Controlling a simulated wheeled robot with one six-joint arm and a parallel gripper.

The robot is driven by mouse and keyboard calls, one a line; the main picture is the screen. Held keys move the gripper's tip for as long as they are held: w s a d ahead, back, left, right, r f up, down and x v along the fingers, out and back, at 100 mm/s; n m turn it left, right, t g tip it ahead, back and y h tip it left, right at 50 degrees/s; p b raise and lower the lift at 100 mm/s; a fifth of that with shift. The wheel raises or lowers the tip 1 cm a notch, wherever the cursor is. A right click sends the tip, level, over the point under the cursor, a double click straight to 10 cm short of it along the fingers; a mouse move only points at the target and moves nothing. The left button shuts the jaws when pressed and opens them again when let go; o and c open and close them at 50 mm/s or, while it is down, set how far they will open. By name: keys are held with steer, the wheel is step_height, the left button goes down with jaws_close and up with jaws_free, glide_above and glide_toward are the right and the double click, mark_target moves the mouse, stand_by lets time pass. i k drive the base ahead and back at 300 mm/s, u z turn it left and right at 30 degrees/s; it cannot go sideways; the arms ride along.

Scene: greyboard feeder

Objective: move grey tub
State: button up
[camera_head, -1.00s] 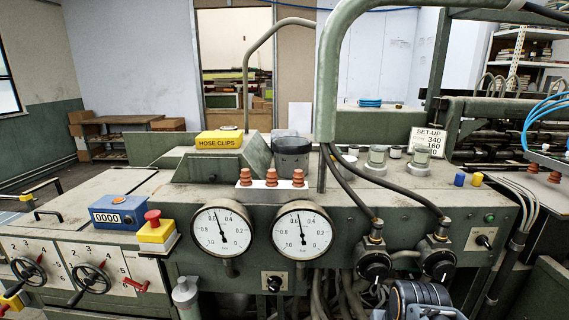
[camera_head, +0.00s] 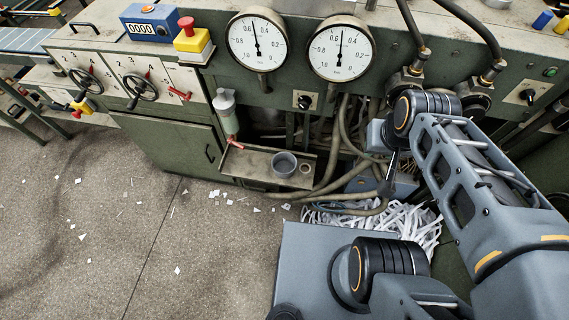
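A small round grey tub (camera_head: 285,164), open at the top, stands upright on a low metal ledge (camera_head: 250,163) on the front of the machine. A small ring-shaped thing (camera_head: 305,169) is just right of it. My arm comes in from the lower right. A dark end piece below its wrist, which looks like my gripper (camera_head: 388,182), is right of the tub and apart from it. Its fingers are too small and dark to tell open from shut.
Hoses (camera_head: 345,150) hang right of the ledge, between it and my arm. White paper strips (camera_head: 405,226) lie heaped below. The floor (camera_head: 110,230) at left is free but for scraps.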

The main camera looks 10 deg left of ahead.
mark_target(283, 165)
steer(key=z, duration=0.15)
steer(key=k, duration=1)
steer(key=u, duration=1.05)
steer(key=i, duration=1.3)
steer(key=z, duration=0.65)
